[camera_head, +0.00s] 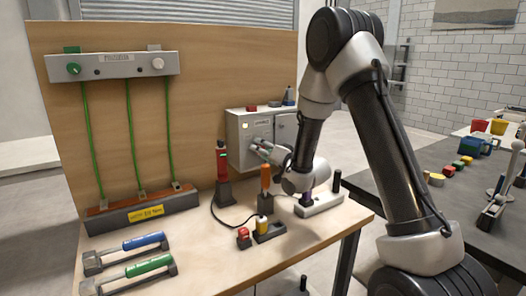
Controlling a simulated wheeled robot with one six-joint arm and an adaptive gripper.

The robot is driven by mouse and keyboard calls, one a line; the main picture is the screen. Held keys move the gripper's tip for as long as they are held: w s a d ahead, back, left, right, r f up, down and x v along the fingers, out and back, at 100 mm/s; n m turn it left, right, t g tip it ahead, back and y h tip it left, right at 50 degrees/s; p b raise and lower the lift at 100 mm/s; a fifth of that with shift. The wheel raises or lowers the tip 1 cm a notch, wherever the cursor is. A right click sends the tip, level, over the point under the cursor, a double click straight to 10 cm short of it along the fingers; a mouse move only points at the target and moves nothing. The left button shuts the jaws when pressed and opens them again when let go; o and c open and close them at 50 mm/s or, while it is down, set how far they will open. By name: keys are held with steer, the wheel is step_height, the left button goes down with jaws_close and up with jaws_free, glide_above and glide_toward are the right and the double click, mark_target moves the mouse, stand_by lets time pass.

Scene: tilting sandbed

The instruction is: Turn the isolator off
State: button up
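A grey box (238,128) with a small label is fixed to the wooden backboard, right of its middle. I take it to be the isolator, but its label is too small to read. My gripper (260,150) is at the front of the box, pointing left and toward it. The fingers overlap the lower part of the box front and hide what is there. I cannot tell whether they touch a handle or whether they are open or shut. The handle position is not visible.
A panel (114,66) with knobs hangs upper left, with green cables running to a block (140,212) below. A red tool (222,163) and an orange-handled tool (265,178) stand near the gripper. Blue (145,242) and green (149,264) handled items lie front left.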

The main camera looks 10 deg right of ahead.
steer(key=c, duration=0.8)
steer(key=n, duration=0.4)
steer(key=shift+r+n+g, duration=0.1)
steer(key=shift+n+g, duration=0.2)
steer(key=o, duration=1)
steer(key=shift+o, duration=0.2)
steer(key=v, duration=0.7)
steer(key=shift+s, duration=0.3)
